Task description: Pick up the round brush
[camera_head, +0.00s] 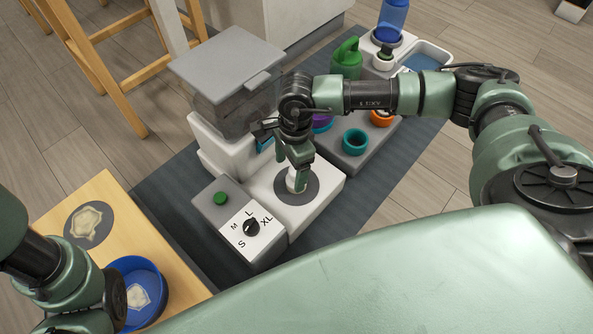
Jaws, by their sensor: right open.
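My right gripper (298,182) points down over a dark round pad (311,192) on the white platform of the feeder. Its jaws are open around or beside a small white piece (291,183), mostly hidden by the fingers; I cannot tell whether they touch it. This piece may be the round brush, but too little of it shows to be sure. Of my left arm, only links and a dark wrist part show at the lower left, near a blue bowl; its fingers are not visible.
A feeder with a grey lid (226,68) stands behind the gripper, and a size dial (251,227) in front. The blue bowl (155,278) sits lower left.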

